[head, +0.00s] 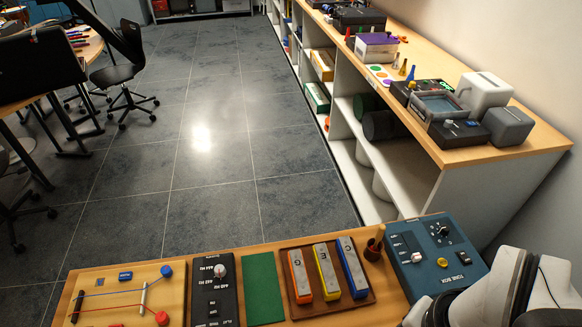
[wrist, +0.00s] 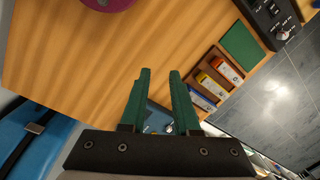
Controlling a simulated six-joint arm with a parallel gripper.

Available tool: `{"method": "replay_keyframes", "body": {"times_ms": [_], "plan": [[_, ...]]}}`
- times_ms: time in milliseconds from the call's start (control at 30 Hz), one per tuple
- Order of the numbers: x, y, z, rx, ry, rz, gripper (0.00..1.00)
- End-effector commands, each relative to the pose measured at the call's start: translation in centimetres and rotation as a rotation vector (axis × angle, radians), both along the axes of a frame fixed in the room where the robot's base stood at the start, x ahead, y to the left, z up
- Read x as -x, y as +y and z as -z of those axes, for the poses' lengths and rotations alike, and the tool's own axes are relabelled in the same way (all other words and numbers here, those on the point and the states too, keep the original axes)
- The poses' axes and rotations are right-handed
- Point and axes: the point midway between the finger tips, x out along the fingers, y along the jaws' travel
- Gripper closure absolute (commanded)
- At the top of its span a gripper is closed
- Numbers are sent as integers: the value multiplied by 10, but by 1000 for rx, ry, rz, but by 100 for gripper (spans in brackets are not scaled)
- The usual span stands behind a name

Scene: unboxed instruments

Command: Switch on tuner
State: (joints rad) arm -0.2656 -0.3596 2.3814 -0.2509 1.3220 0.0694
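The tuner appears to be the black box (head: 213,305) with a silver knob (head: 220,271) and white lettering, on the front bench at the left of the green mat; its label is too small to read surely. In the wrist view the black box (wrist: 262,14) is at the top right, partly cut off, with its knob (wrist: 283,35) toward the right. My gripper (wrist: 160,71) is open and empty, its two green fingers pointing up the picture over the bench. It is well apart from the black box. My gripper's fingers are not seen in the head view.
A green mat (head: 262,290), a rack of coloured chime bars (head: 325,270) and a blue tone box (head: 440,258) stand to the right. A wooden string board (head: 115,290) lies to the left. Bare bench (wrist: 70,60) fills much of the wrist view.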

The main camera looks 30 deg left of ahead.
Motion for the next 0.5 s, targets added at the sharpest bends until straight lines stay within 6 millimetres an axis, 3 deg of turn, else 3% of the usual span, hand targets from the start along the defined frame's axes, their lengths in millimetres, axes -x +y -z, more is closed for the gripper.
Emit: {"method": "replay_keyframes", "body": {"times_ms": [33,100,167,200,300,400,500], "plan": [[-17,30,-2,18,-9,-128,81],[-35,85,-1,42,-41,-315,94],[-38,138,4,54,-72,-469,100],[-34,173,8,59,-92,-561,100],[-10,246,22,61,-137,-751,100],[20,296,35,56,-170,-884,100],[44,324,44,51,-190,-964,100]]}}
